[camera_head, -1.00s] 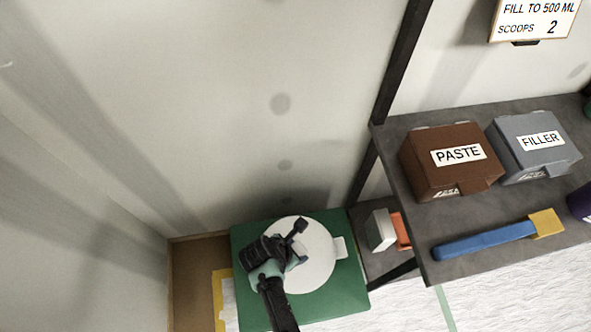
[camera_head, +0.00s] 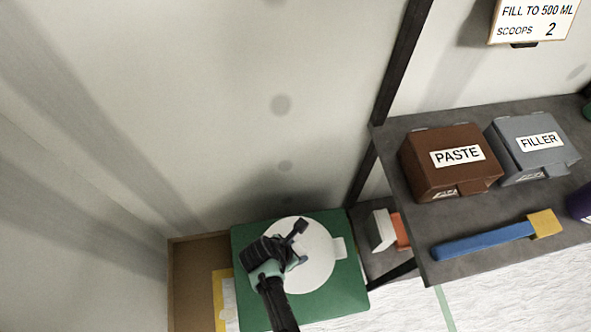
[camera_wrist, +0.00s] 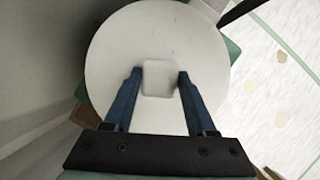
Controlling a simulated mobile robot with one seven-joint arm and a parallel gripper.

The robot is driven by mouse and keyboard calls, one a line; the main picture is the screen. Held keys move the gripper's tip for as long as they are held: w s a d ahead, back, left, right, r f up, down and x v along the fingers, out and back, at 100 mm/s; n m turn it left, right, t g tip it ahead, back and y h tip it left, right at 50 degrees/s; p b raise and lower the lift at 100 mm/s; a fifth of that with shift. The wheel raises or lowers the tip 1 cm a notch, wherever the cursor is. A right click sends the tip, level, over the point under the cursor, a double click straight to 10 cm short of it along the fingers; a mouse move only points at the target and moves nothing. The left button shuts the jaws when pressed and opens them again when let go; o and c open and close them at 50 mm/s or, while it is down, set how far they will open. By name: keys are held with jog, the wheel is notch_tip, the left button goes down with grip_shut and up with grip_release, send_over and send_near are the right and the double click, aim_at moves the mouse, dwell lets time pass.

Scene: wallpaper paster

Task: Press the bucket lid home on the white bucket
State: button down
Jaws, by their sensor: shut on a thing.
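The white round lid (camera_head: 318,262) lies flat over the green surface in the head view and fills the middle of the wrist view (camera_wrist: 115,55). A pale square knob (camera_wrist: 158,78) stands at its centre. My gripper (camera_wrist: 160,74) is over the lid, its two blue fingers on either side of the knob and shut on it. It also shows in the head view (camera_head: 302,260), partly covering the lid. The white bucket's body is hidden beneath the lid, so I cannot tell how the lid sits on its rim. A small white tab (camera_head: 339,247) sticks out at the right.
The green stand (camera_head: 345,295) is beside a grey shelf (camera_head: 415,235). The shelf carries a brown PASTE box (camera_head: 450,185), a grey FILLER box (camera_head: 535,165) and a blue-handled brush (camera_head: 485,240). A wall is close behind. White and orange blocks (camera_head: 381,230) sit at the right.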

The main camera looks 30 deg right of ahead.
jog(key=shift+f+b, duration=0.9)
jog(key=shift+f, duration=0.25)
jog(key=shift+c, duration=0.6)
grip_release()
jog(key=p+v, duration=0.3)
jog(key=v, duration=1)
